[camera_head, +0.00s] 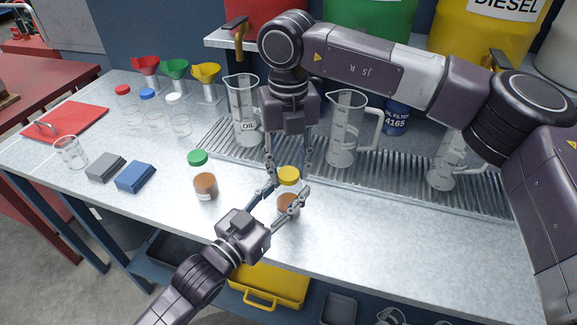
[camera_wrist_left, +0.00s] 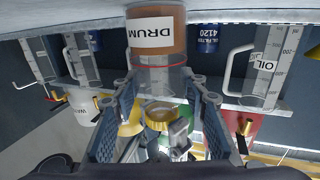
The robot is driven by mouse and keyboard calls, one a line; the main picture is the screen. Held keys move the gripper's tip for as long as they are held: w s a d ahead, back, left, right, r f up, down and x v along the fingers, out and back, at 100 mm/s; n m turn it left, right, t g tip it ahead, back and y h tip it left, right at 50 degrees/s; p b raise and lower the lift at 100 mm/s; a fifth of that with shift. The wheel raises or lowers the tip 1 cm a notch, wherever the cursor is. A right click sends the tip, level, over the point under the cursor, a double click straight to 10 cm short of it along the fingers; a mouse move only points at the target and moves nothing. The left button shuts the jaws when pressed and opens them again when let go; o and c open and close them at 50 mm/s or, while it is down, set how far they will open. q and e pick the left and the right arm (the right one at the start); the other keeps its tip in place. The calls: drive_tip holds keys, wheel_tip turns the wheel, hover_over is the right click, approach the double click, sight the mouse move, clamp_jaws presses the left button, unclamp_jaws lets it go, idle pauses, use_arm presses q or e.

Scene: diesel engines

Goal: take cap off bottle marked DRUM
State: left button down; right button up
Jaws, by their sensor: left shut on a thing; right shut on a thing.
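The bottle marked DRUM (camera_wrist_left: 152,35) holds brown liquid below a clear upper part; it also shows in the head view (camera_head: 288,208). My left gripper (camera_head: 282,196) reaches in from the front left and is shut on the bottle; its fingers flank the bottle in the left wrist view (camera_wrist_left: 160,85), which is upside down. The yellow cap (camera_head: 288,173) is at the bottle's top, in line with it. My right gripper (camera_head: 288,177) points down from above and is shut on the cap. I cannot tell whether the cap still touches the bottle's neck.
A second brown bottle with a green cap (camera_head: 205,185) stands left of the held one. Clear measuring jugs (camera_head: 340,130) stand on the ribbed drain tray (camera_head: 395,190) behind. Grey (camera_head: 105,167) and blue (camera_head: 135,177) blocks lie left. The bench's front right is clear.

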drive_tip(key=n, duration=0.9)
drive_tip(key=shift+n, duration=0.4)
drive_tip(key=n, duration=0.7)
drive_tip(key=shift+r+n, duration=0.1)
drive_tip(key=shift+n, duration=0.3)
drive_tip(key=n, duration=0.3)
drive_tip(key=shift+n, duration=0.4)
drive_tip(key=n, duration=0.3)
drive_tip(key=shift+n, duration=0.4)
drive_tip(key=n, duration=0.9)
